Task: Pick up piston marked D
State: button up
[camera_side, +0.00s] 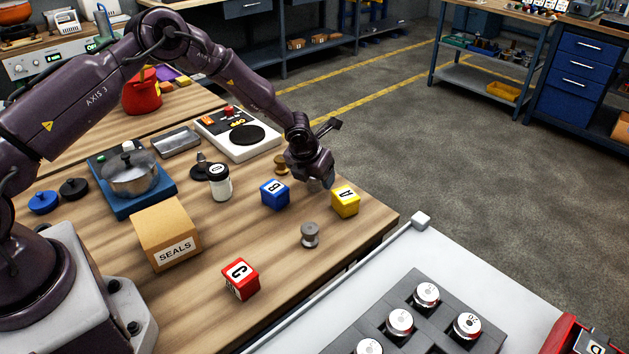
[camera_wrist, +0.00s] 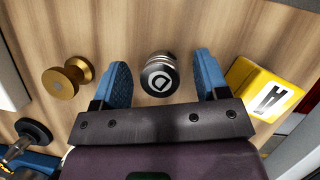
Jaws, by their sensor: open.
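The piston marked D (camera_wrist: 160,75) shows in the wrist view as a round dark top with a white letter D and a shiny banded side. It stands on the wooden bench. My gripper (camera_wrist: 162,64) is open, with one blue finger on each side of the piston and a visible gap to each. In the side view my gripper (camera_side: 328,182) is low over the bench near its far edge, and I cannot make out the piston there.
The yellow cube A (camera_wrist: 262,88) is close beside the right finger. A brass spool (camera_wrist: 68,77) stands left of the left finger. The blue cube B (camera_side: 274,194), a grey spool (camera_side: 310,235) and the red cube C (camera_side: 241,279) stand nearer the side camera, with bare wood between them.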

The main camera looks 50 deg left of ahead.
jog(key=shift+r, duration=0.1)
jog(key=c, duration=1.1)
jog(key=shift+o, duration=0.2)
